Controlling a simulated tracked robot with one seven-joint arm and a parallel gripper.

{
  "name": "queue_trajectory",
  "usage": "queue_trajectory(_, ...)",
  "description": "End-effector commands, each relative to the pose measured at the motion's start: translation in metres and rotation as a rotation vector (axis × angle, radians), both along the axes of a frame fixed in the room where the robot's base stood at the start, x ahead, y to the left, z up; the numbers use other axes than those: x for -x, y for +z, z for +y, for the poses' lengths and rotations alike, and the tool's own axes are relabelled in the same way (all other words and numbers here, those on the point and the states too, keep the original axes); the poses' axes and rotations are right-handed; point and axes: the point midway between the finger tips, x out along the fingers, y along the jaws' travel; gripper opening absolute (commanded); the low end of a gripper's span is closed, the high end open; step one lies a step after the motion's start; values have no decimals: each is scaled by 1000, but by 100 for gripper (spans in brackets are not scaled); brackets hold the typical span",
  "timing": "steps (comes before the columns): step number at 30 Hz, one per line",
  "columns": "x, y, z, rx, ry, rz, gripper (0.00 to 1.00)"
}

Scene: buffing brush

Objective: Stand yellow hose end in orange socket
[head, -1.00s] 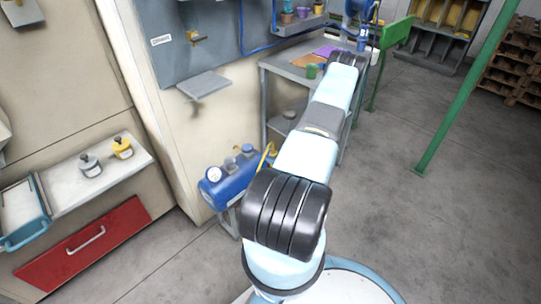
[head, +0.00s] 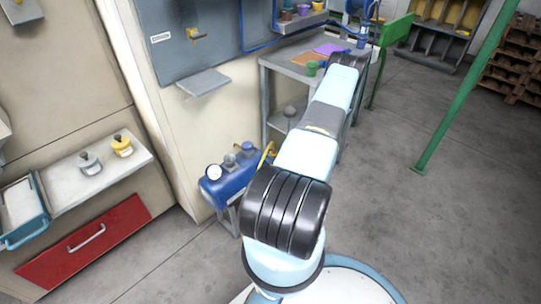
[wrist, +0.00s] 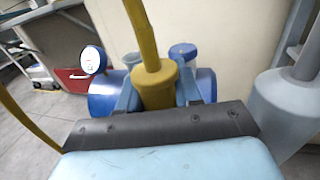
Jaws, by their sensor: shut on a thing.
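In the wrist view my gripper (wrist: 157,93) is shut on the yellow hose end (wrist: 154,82), with one blue-grey finger on each side of it. The hose end is a thick yellow collar, and the yellow hose rises from it out of the top of the picture. A second stretch of yellow hose hangs at the left edge. In the head view a bit of yellow hose (head: 267,155) shows beside my arm, which hides my gripper. I cannot make out the orange socket for sure in either view.
A blue tank (head: 228,180) with a round gauge stands by the wall, and shows behind my gripper in the wrist view (wrist: 103,98). The floor at right is mostly clear.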

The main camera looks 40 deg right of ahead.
Motion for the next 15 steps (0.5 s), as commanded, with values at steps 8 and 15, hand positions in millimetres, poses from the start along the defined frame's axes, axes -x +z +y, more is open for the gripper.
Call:
queue_trajectory(8, 0, -7, 0, 1, 0, 0, 0)
queue_trajectory(15, 0, -7, 0, 1, 0, 0, 37)
